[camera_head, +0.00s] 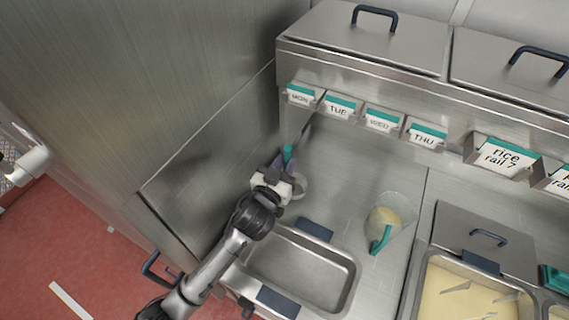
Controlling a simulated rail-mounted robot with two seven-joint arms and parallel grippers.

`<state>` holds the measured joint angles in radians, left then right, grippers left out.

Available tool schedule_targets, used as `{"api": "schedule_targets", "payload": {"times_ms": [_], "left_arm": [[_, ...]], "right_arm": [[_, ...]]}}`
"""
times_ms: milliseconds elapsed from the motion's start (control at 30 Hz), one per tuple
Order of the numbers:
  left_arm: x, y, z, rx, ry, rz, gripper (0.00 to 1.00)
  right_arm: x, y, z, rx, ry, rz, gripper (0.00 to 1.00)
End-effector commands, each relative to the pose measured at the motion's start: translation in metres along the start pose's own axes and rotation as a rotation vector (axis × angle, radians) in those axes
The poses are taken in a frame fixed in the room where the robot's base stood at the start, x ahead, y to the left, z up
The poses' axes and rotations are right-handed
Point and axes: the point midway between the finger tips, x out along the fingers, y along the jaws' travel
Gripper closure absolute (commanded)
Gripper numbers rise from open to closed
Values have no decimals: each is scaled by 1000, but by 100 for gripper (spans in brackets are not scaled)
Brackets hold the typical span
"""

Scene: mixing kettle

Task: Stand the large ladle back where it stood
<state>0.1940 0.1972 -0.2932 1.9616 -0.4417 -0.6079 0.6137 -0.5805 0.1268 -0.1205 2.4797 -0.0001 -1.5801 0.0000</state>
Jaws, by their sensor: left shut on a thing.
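My left gripper (278,184) is at the back left of the steel counter, close to the left wall, and is shut on the large ladle. The ladle's teal and purple handle (287,153) shows just above the fingers, with a thin dark piece rising toward the label row. A round, pale metal shape (300,187) shows right of the fingers; I cannot tell whether it is the ladle's bowl or a holder. The gripper hides much of the ladle, and contact with the counter cannot be made out. My right gripper is not in view.
An empty steel pan (345,272) lies in front of the gripper. A clear jug (397,211) with a teal handle stands to the right, beside an open pan of cream-coloured food (450,303). Label cards (340,106) line the raised lidded bins (335,30) behind.

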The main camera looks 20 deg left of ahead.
Motion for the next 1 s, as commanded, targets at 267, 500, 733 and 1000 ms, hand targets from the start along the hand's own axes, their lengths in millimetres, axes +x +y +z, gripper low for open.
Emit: {"api": "schedule_targets", "payload": {"times_ms": [267, 500, 733, 1000], "left_arm": [[0, 0, 1, 0, 1, 0, 100], [0, 0, 5, 0, 0, 0, 100], [0, 0, 10, -1, 1, 0, 100], [0, 0, 12, 0, 1, 0, 70]], "right_arm": [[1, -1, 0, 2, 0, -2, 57], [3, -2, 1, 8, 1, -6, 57], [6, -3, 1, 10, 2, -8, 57], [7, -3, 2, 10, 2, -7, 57]]}}
